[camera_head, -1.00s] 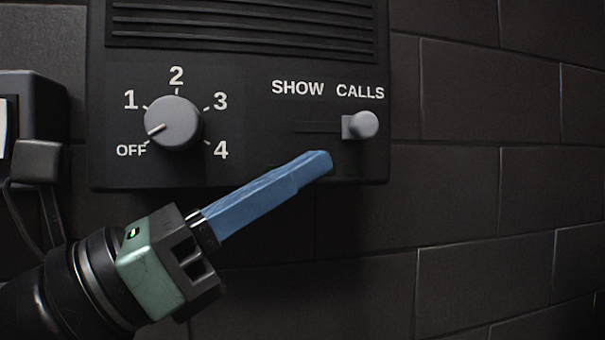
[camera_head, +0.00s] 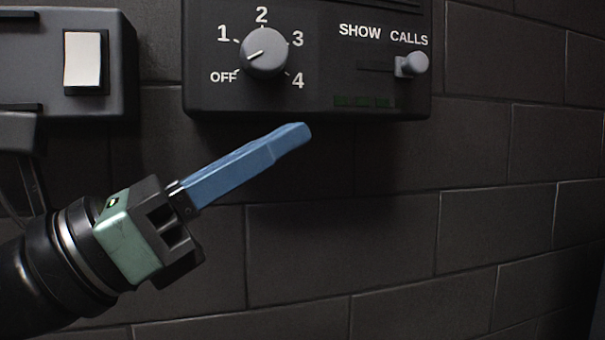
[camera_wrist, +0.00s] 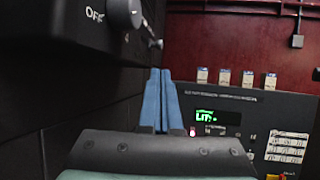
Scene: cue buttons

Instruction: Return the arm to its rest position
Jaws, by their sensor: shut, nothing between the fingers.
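My gripper (camera_head: 305,131) has long blue fingers that lie together, shut and empty. In the head view it points up and right, below the black wall box and in front of the brick wall. My fingers also show in the wrist view (camera_wrist: 161,75), side by side and apart from everything around them. My arm enters the head view at the lower left.
The black wall box (camera_head: 330,95) has a dial (camera_head: 264,52) pointing towards OFF and a SHOW CALLS slider (camera_head: 412,64) at its right. A white rocker switch (camera_head: 84,60) is at the upper left. A panel with a green display (camera_wrist: 218,116) shows in the wrist view. The lower right is clear.

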